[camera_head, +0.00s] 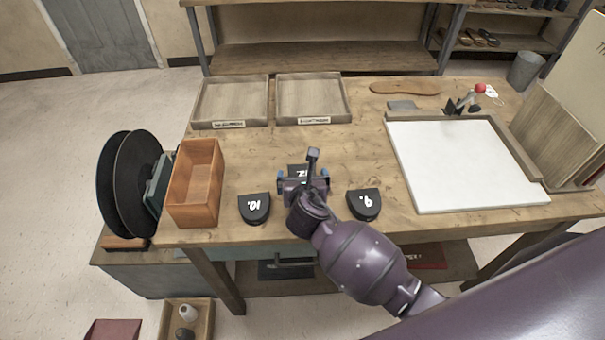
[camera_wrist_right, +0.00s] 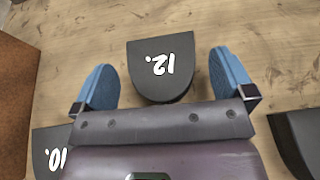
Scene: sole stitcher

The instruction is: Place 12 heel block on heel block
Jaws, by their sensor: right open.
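The black heel block marked 12 (camera_wrist_right: 161,68) lies on the wooden table. In the head view only a small dark part of it (camera_head: 297,170) shows beyond my gripper. My right gripper (camera_head: 305,183) is over the table at this block. In the right wrist view its blue fingertips (camera_wrist_right: 163,82) are apart, one on each side of the block, with nothing held. A heel block marked 10 (camera_head: 255,208) lies to the left, and one marked 9 (camera_head: 363,204) lies to the right. Neither seems stacked. My left gripper is not in view.
An open wooden box (camera_head: 196,184) stands left of block 10. Two labelled shallow trays (camera_head: 230,124) (camera_head: 313,121) sit at the back left. A white board (camera_head: 465,165) covers the right side, with a red-knobbed tool behind it. The table's middle is clear.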

